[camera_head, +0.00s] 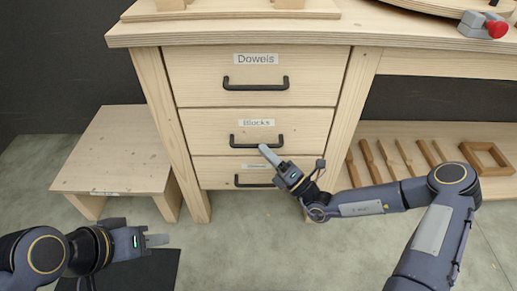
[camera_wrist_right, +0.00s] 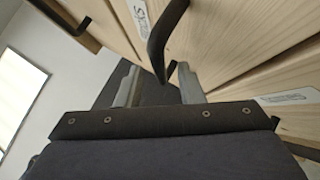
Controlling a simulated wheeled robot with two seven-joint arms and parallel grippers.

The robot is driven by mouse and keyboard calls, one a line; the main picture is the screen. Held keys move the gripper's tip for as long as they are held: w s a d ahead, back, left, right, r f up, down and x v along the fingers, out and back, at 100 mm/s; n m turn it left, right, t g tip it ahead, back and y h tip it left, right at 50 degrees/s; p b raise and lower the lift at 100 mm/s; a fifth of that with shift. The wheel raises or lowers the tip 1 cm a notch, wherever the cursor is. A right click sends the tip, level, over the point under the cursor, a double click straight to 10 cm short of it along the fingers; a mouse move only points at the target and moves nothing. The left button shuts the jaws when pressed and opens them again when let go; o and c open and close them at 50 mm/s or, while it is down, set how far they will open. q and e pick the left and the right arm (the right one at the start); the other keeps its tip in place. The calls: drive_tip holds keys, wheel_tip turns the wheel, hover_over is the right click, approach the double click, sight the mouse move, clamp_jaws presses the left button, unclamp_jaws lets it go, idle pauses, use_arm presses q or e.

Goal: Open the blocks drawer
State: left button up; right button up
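The Blocks drawer (camera_head: 202,128) is the middle of three drawers in the wooden bench, and its front looks flush with the others. Its black bar handle (camera_head: 243,146) runs below the "Blocks" label (camera_head: 256,123). My right gripper (camera_head: 265,150) is at the right part of this handle. In the right wrist view, the fingers of my right gripper (camera_wrist_right: 158,76) are apart, with the dark handle (camera_wrist_right: 163,38) reaching down toward the gap between them. I cannot tell whether they touch it. My left gripper (camera_head: 157,240) is low at the left, away from the drawers; its opening is unclear.
The Dowels drawer (camera_head: 205,77) is above and another drawer (camera_head: 217,172) below, each with a black handle. A low wooden stool (camera_head: 115,145) stands at the left. A shelf (camera_head: 380,135) with wooden pieces is at the right. A red button (camera_head: 496,29) sits on the bench top.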

drive_tip(key=shift+b+x, duration=0.3)
drive_tip(key=shift+x, duration=1.1)
clamp_jaws()
